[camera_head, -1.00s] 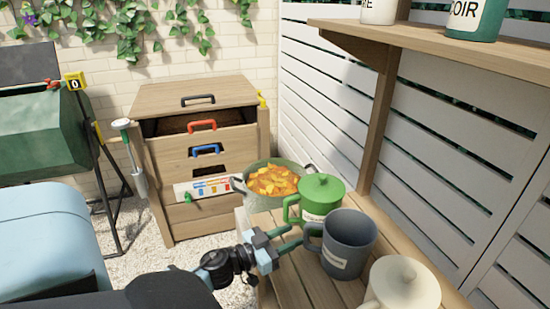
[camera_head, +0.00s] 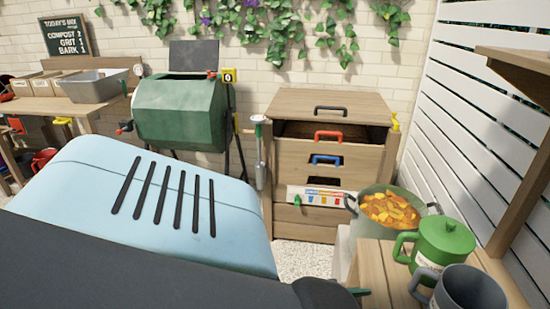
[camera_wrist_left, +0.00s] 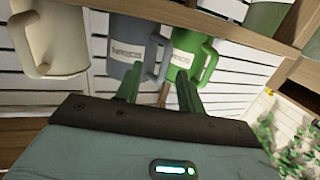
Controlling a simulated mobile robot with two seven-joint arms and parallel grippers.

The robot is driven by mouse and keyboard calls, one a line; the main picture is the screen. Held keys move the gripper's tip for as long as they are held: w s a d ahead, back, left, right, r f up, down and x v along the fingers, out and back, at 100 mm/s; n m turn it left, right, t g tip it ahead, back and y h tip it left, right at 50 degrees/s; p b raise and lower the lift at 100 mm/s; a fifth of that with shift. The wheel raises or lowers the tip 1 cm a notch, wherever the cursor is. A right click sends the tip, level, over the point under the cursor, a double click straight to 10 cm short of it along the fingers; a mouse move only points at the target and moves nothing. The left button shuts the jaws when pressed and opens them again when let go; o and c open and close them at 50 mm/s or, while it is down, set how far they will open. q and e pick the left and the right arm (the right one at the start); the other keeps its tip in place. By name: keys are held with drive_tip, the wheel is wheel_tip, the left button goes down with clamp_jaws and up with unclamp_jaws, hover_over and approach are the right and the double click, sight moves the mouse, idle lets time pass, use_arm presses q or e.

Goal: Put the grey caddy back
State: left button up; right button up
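The grey caddy (camera_head: 468,290), a mug-like pot with a side handle, stands on the slatted wooden bench (camera_head: 376,266) at the lower right of the head view, cut off by the bottom edge. In the left wrist view the grey caddy (camera_wrist_left: 136,45) is beyond my left gripper (camera_wrist_left: 159,76), with its label and handle showing. The two green fingers are apart with nothing held between them. In the head view only a green fingertip (camera_head: 360,292) shows, left of the caddy's handle and apart from it. My right gripper is in neither view.
A lidded green caddy (camera_head: 443,242) stands behind the grey one, beside a pot of orange pieces (camera_head: 388,209). A cream caddy (camera_wrist_left: 48,40) shows in the wrist view. A wooden shelf (camera_head: 520,72) is upper right; a drawer cabinet (camera_head: 330,105) stands behind.

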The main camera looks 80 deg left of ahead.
use_arm(q)
drive_tip(key=s+d+f+g, duration=0.3)
drive_tip(key=s+d, duration=0.3)
drive_tip(key=s, duration=0.4)
drive_tip(key=s+d+f+g, duration=0.4)
drive_tip(key=s+d+f, duration=0.2)
drive_tip(key=s, duration=0.5)
drive_tip(key=s+d+f+g, duration=0.3)
drive_tip(key=s+d+f, duration=0.2)
drive_tip(key=s, duration=0.5)
drive_tip(key=shift+s+d+g, duration=0.15)
drive_tip(key=shift+d+g, duration=0.15)
drive_tip(key=shift+d, duration=0.1)
